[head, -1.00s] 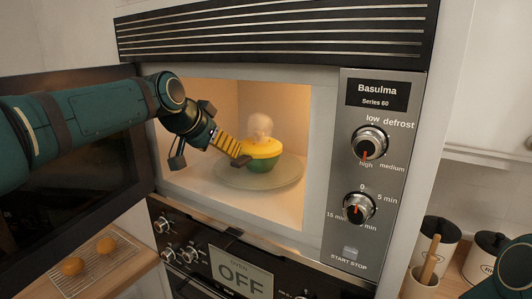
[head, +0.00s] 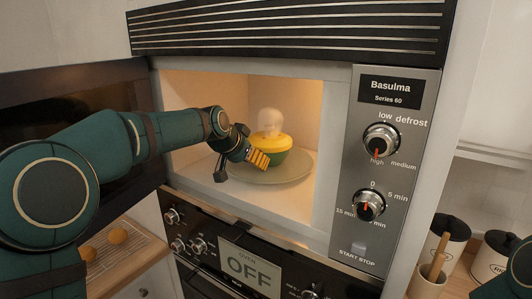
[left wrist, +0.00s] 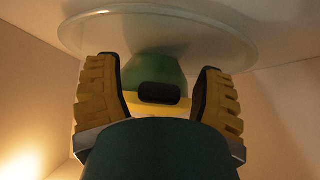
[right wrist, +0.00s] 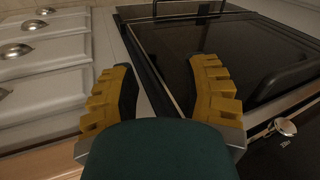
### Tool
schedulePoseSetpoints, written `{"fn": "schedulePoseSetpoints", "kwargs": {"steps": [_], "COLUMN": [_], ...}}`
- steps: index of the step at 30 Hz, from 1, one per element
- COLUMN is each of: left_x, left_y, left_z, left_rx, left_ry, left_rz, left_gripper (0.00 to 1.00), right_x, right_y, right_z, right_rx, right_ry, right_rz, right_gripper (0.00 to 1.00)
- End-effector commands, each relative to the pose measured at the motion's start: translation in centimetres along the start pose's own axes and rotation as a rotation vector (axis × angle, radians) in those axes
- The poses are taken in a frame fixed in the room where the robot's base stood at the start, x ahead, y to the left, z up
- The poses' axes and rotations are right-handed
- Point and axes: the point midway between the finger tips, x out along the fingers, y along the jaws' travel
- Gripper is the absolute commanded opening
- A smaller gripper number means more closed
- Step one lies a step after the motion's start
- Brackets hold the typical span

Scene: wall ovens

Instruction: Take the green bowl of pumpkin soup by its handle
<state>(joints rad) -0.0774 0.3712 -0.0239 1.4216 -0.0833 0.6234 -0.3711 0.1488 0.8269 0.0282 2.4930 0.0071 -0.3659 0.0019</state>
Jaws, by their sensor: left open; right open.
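The green bowl (head: 285,163) of pumpkin soup, with a yellow upper part, stands on a round glass plate (head: 290,178) inside the open microwave. Pale steam (head: 270,122) rises above it. In the left wrist view the green bowl (left wrist: 158,70) shows ahead with its dark handle (left wrist: 159,93) facing me. My left gripper (head: 242,164) is inside the microwave at the bowl's front left. Its open fingers in the left wrist view (left wrist: 160,90) stand on either side of the handle, with gaps. My right gripper (right wrist: 164,80) is open and empty, outside the microwave.
The microwave door (head: 85,110) stands open at the left, behind my left arm. The control panel (head: 388,170) borders the opening at the right. An oven marked OFF (head: 250,268) is below. Jars (head: 448,240) stand at the right, and a rack with round buns (head: 117,236) lies lower left.

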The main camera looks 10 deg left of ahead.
Motion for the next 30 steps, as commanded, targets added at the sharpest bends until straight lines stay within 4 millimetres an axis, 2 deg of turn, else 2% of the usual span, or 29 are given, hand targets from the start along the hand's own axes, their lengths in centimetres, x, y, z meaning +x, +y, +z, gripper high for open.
{"fn": "schedulePoseSetpoints", "kwargs": {"steps": [4, 12, 18, 30], "left_x": [1.33, 1.50, 1.48, 1.35], "left_y": [0.07, 0.06, 0.07, 0.06], "left_z": [-0.01, 0.00, 0.00, -0.17], "left_rx": [0.000, 0.000, 0.000, 0.001], "left_ry": [0.000, 0.001, 0.000, 0.005], "left_rz": [0.001, 0.000, 0.000, -0.001], "left_gripper": [0.69, 0.67, 0.00, 0.00], "right_x": [-0.12, -0.11, -0.11, -0.11], "right_y": [-0.04, -0.04, -0.04, -0.04], "right_z": [0.00, 0.01, 0.00, 0.00], "right_rx": [0.000, 0.000, 0.000, 0.000], "right_ry": [0.000, 0.000, 0.000, 0.000], "right_rz": [0.000, 0.000, 0.000, 0.000], "right_gripper": [0.47, 0.47, 0.47, 0.47]}}
